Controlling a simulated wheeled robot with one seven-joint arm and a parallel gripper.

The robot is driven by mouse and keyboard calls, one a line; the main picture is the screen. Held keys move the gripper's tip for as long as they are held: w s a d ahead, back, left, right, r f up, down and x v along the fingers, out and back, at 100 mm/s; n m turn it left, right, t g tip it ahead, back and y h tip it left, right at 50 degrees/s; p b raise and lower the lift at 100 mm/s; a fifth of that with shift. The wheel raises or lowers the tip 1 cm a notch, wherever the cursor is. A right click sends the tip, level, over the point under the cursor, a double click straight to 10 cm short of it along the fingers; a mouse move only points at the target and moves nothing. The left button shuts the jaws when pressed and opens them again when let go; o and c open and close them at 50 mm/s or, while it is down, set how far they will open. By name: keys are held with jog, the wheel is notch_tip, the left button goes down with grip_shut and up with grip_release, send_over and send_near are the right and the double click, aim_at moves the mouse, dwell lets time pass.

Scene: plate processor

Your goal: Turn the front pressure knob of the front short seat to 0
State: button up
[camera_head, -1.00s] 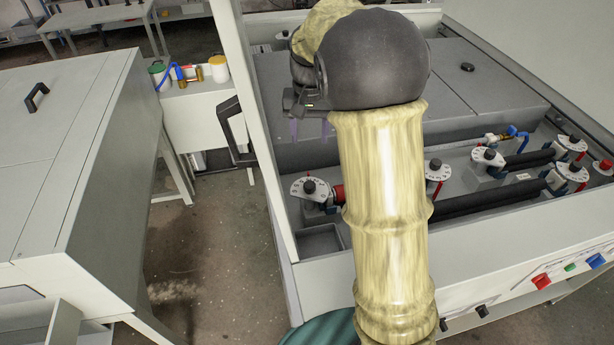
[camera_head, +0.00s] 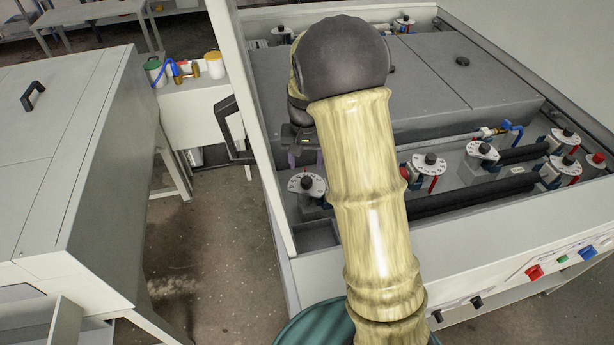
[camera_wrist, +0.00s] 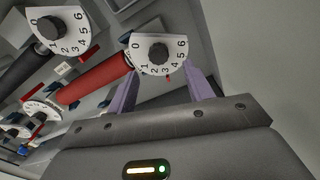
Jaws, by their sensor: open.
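In the wrist view a black round knob (camera_wrist: 158,53) sits on a white dial (camera_wrist: 158,66) marked 0 to 6, with 0 at the left and 6 at the right. I cannot tell which number the knob points at. My gripper (camera_wrist: 161,76) is open and empty, its purple fingers on either side below the dial in the picture, with no clear contact. In the head view this appears to be the leftmost front dial (camera_head: 298,188), and my gripper (camera_head: 306,156) is just above it, partly hidden by my arm.
A red tube (camera_wrist: 95,80) runs beside the dial, and another dial with a knob (camera_wrist: 62,28) is at upper left. Several more dials, such as one at the right (camera_head: 483,150), stand along black rollers (camera_head: 470,192). The machine's side frame (camera_head: 250,110) rises close on the left.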

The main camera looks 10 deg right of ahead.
aim_at(307, 180)
notch_tip(307, 180, down, 7)
jog(key=shift+d+f+p, duration=0.1)
jog(key=shift+d+p, duration=0.05)
jog(key=shift+p, duration=0.35)
jog(key=c, duration=1)
